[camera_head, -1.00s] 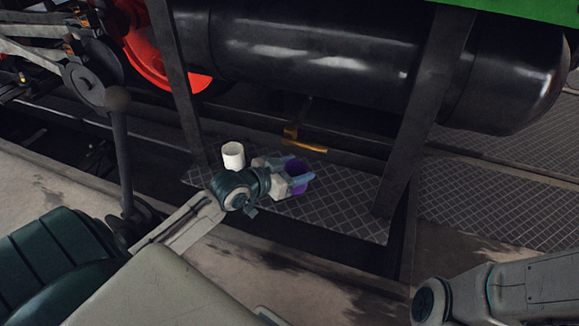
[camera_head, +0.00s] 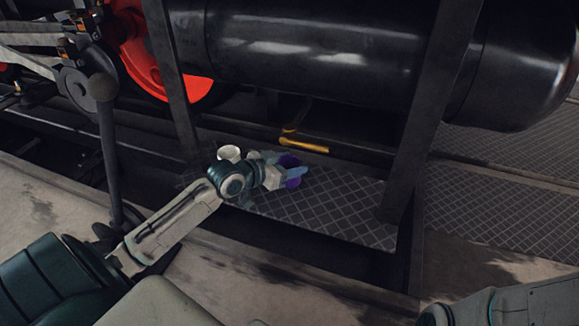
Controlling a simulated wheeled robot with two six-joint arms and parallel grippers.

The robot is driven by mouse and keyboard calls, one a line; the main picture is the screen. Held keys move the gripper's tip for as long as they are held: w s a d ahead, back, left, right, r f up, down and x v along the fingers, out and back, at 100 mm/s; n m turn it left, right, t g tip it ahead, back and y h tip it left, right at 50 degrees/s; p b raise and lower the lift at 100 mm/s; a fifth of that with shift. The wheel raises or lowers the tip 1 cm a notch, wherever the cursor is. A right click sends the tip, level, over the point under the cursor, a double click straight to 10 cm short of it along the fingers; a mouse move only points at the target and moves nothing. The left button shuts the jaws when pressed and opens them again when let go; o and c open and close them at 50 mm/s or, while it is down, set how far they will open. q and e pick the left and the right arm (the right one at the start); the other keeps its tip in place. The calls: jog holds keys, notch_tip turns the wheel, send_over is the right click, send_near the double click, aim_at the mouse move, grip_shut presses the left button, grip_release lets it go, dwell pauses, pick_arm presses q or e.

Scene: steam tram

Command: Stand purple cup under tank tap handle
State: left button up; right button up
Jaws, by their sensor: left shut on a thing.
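The purple cup (camera_head: 292,180) is between the fingers of my left gripper (camera_head: 290,171), which is shut on it just over the patterned metal step. The fingers hide part of the cup. The yellow tank tap handle (camera_head: 304,143) sticks out to the right under the black tank (camera_head: 320,50). In the picture the cup shows below the handle; I cannot tell whether it touches the step. My right arm shows only at the lower right corner, and its gripper is out of view.
A white cup (camera_head: 229,152) stands on the step behind my left wrist. The patterned step (camera_head: 330,215) has free room to the right. Dark metal struts (camera_head: 425,120) flank it.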

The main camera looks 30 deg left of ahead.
pick_arm(q)
jog(key=shift+f, duration=0.1)
jog(key=o, duration=1)
